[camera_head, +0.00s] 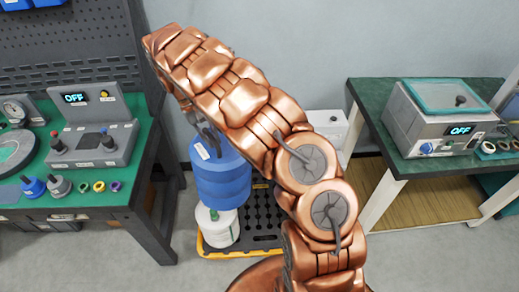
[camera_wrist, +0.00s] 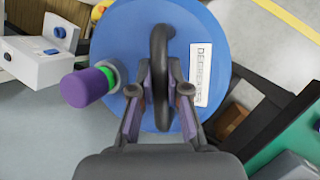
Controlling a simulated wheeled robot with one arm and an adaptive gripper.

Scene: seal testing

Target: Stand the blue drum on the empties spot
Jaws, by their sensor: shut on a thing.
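The blue drum (camera_head: 222,182) hangs or stands upright between the green bench and my arm in the head view. In the wrist view its round blue top (camera_wrist: 215,40) fills the middle, with a white DEGREASER label, a dark handle and a purple cap with a green ring. My gripper (camera_wrist: 160,92) is shut on the drum's handle. In the head view my gripper (camera_head: 207,138) shows at the drum's top, partly hidden by my arm. I cannot tell whether the drum's base touches anything. No spot marked for empties is readable.
A white container with a green label (camera_head: 216,230) shows just below the drum, at the left of a black-grated pallet with a yellow rim (camera_head: 240,252). A green-topped bench (camera_head: 105,198) stands left, a dark green table (camera_head: 375,95) right. A white box (camera_head: 330,125) stands behind my arm.

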